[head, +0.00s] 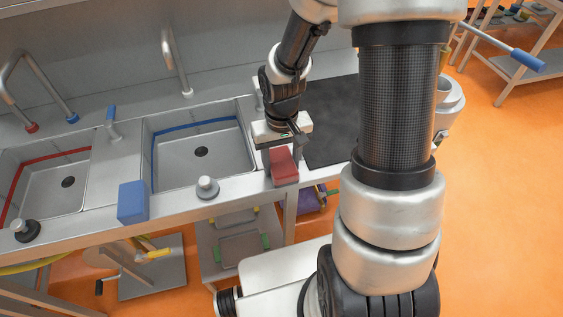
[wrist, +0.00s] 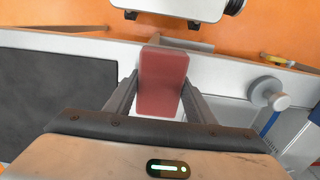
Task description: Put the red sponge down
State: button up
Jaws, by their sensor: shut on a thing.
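The red sponge (head: 284,167) is a red block at the counter's front edge in the head view, right of the sinks. My gripper (head: 282,148) is over that edge and shut on it. In the wrist view, the sponge (wrist: 163,82) sits between the two dark fingers of my gripper (wrist: 160,100), with the pale counter edge (wrist: 205,78) around it. I cannot tell whether the sponge touches the counter.
A blue sponge (head: 132,202) stands on the front edge between the red-trimmed sink (head: 40,158) and the blue-trimmed sink (head: 180,126). A grey round knob (head: 207,187) stands left of my gripper. A dark mat (head: 331,125) lies right of it.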

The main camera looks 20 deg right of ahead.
jog(key=shift+f, duration=0.1)
jog(key=o, duration=0.5)
jog(key=shift+f, duration=0.1)
jog(key=o, duration=0.4)
